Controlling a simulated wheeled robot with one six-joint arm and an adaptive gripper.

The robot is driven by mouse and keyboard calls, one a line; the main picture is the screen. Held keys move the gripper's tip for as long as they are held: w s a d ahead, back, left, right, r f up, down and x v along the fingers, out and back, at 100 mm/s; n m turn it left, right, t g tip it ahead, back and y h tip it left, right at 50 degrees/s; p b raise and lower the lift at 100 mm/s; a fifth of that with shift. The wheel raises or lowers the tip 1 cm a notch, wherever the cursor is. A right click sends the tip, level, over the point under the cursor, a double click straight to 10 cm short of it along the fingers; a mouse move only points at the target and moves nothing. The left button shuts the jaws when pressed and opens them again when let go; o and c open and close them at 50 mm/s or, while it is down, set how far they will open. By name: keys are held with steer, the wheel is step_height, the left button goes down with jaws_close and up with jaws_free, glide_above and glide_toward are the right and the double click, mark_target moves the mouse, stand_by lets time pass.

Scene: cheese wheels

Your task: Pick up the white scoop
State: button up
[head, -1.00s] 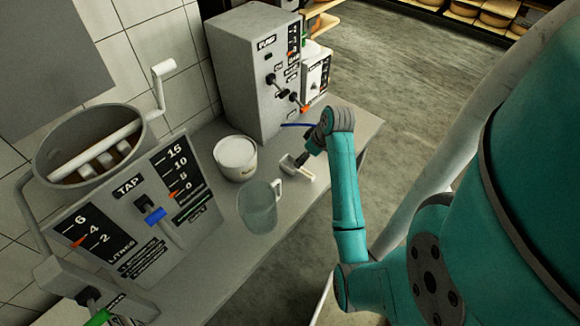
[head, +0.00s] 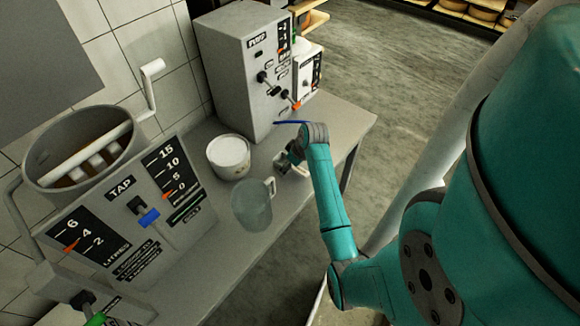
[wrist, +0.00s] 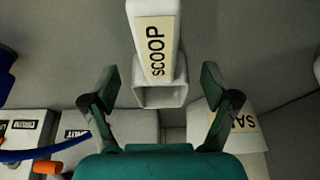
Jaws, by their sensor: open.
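The white scoop (wrist: 158,92) carries a label reading SCOOP and shows at the top middle of the wrist view. In the head view the scoop (head: 301,167) lies on the grey bench, partly hidden by my gripper. My gripper (wrist: 161,80) is open, its two green fingers on either side of the scoop's lower end in the wrist view. The fingers look apart from the scoop; how high they are above it I cannot tell. In the head view my gripper (head: 285,160) is just left of the scoop.
A clear jug (head: 252,205) and a white tub (head: 229,157) stand close by on the bench (head: 335,122). A grey PUMP box (head: 240,70) is behind, with a blue rod near my wrist. The TAP machine (head: 150,205) fills the left. The bench's right end is bare.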

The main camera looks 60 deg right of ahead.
steer(key=c, duration=1.2)
steer(key=shift+r, duration=0.1)
steer(key=shift+c, duration=0.2)
step_height(320, 180, up, 10)
